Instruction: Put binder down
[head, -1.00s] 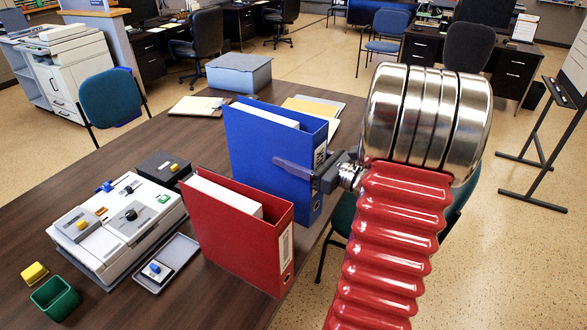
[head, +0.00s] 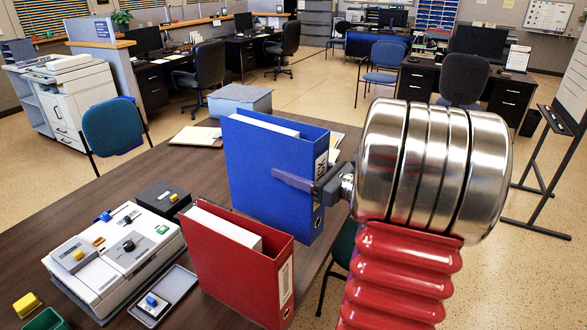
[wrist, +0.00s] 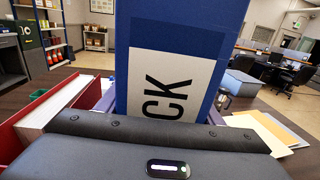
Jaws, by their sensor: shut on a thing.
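The blue binder (head: 265,165) stands upright in the head view, at the right edge of the desk (head: 150,185). My gripper (head: 305,182) is shut on its spine side, with one dark finger along its near cover. The other finger is hidden behind the binder. The binder seems to be a little above the desk, though its bottom edge is partly hidden by the red binder (head: 240,265). In the wrist view, the blue binder's spine label (wrist: 172,75) with "CK" fills the middle, above my gripper's dark body (wrist: 165,150).
The red binder stands upright in front and left of the blue one. A grey-white device (head: 115,255), a small tray (head: 165,295) and a yellow block (head: 26,304) are at the left. A blue-grey box (head: 240,100) and papers (head: 195,136) lie behind. Bare desk shows left of the blue binder.

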